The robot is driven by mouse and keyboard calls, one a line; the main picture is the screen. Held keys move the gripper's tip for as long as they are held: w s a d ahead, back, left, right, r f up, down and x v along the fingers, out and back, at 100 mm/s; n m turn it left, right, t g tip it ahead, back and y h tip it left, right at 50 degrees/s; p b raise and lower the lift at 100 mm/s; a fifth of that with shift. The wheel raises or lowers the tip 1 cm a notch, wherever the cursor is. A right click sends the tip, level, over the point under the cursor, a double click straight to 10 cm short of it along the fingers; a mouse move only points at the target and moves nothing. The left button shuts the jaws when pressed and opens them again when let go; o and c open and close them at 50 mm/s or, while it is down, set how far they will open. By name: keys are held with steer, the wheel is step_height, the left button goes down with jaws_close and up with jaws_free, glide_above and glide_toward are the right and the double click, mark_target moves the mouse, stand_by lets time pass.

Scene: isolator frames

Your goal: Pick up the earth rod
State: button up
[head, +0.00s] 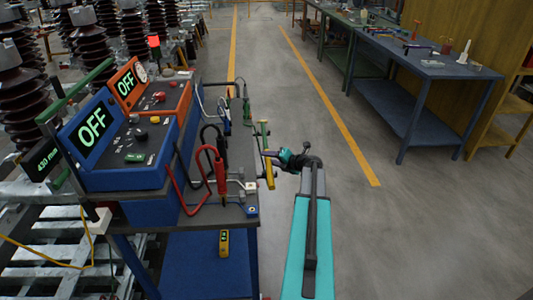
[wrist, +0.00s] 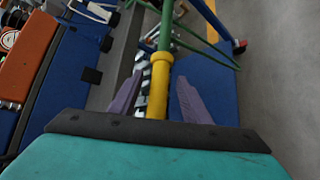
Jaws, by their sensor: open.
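The earth rod, with a yellow handle (wrist: 159,88) and a green upper part (wrist: 166,28), runs up the middle of the wrist view. In the head view it stands roughly upright by the bench's right side, green above (head: 264,135) and yellow below (head: 269,177). My gripper (wrist: 161,78) is open, with one grey-purple finger on each side of the yellow handle. Both fingers look apart from it. In the head view my gripper (head: 273,155) is small, at the rod, and its fingers are hard to make out.
A bench (head: 225,214) to the left carries blue (head: 92,130) and orange (head: 130,85) instruments reading OFF, and red and black cables. Thin green rods cross near the earth rod in the wrist view. A blue table (head: 428,65) stands at the right. The floor between is clear.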

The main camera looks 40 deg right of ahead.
jaws_close()
steer(key=shift+r, duration=0.15)
steer(key=shift+r, duration=0.75)
step_height(320, 180, up, 2)
steer(key=shift+b, duration=0.4)
steer(key=s+a+b, duration=0.1)
steer(key=s+a, duration=0.1)
steer(key=s, duration=0.5)
steer(key=s+a+r+b, duration=0.1)
steer(key=s+a, duration=0.2)
steer(key=s, duration=0.5)
steer(key=shift+a, duration=0.2)
steer(key=shift+r, duration=0.1)
